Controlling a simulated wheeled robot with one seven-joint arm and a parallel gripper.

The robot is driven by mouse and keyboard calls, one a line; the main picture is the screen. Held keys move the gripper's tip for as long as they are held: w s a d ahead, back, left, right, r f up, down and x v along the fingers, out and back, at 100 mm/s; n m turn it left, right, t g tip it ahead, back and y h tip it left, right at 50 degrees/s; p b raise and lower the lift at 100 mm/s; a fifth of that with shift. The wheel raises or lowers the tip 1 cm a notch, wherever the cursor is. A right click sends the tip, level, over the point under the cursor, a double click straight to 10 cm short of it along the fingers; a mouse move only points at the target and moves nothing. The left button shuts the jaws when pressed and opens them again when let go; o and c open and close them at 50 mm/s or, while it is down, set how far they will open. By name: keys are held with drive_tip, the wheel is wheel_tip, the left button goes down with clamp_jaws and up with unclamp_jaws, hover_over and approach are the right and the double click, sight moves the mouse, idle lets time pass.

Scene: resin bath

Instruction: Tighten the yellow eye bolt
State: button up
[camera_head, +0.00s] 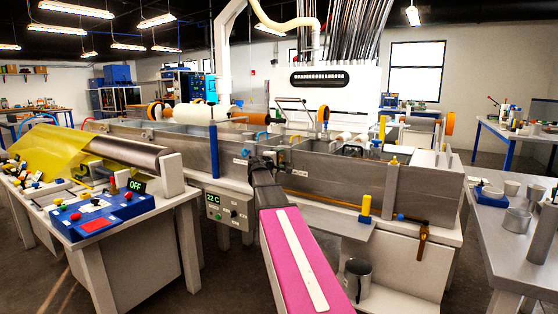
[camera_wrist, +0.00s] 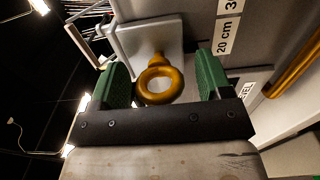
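The yellow eye bolt (camera_wrist: 160,98) shows in the wrist view with its ring facing the camera and its shank running to a pale grey plate (camera_wrist: 145,42) on the bath. My gripper (camera_wrist: 163,78) has green finger pads on either side of the ring. The pads stand apart, with a gap to the ring on both sides, so the gripper is open and not touching it. In the head view my gripper (camera_head: 263,160) is at the front wall of the bath, and I cannot make out the eye bolt there.
The long grey resin bath (camera_head: 330,180) runs across the middle. Its front wall carries a level label (camera_wrist: 240,92), a 20 cm scale (camera_wrist: 225,35) and a yellow pipe (camera_wrist: 295,65). A control box (camera_head: 228,211) reading 22 C hangs below. Tables stand left and right.

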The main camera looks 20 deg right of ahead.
drive_tip(key=v, duration=1.1)
drive_tip(key=shift+f, duration=0.1)
idle(0.4)
drive_tip(key=s+a+f+m+g+y, duration=0.15)
drive_tip(key=s+f, duration=0.25)
drive_tip(key=f, duration=0.4)
drive_tip(key=s+a+f+m+g+y, duration=0.1)
drive_tip(key=s+f+g+y, duration=0.25)
drive_tip(key=f, duration=0.55)
drive_tip(key=s+a+f+m+g+y, duration=0.15)
drive_tip(key=s+f, duration=0.25)
drive_tip(key=f, duration=0.4)
drive_tip(key=s+a+f+m+g+y, duration=0.3)
drive_tip(key=s+a+f+y, duration=0.4)
drive_tip(key=s+a+f, duration=0.4)
drive_tip(key=s+f+g, duration=0.1)
drive_tip(key=s+f, duration=0.3)
drive_tip(key=shift+s+f+m+y, duration=0.35)
drive_tip(key=shift+f+m, duration=0.05)
drive_tip(key=shift+a+g, duration=0.1)
drive_tip(key=shift+g, duration=0.15)
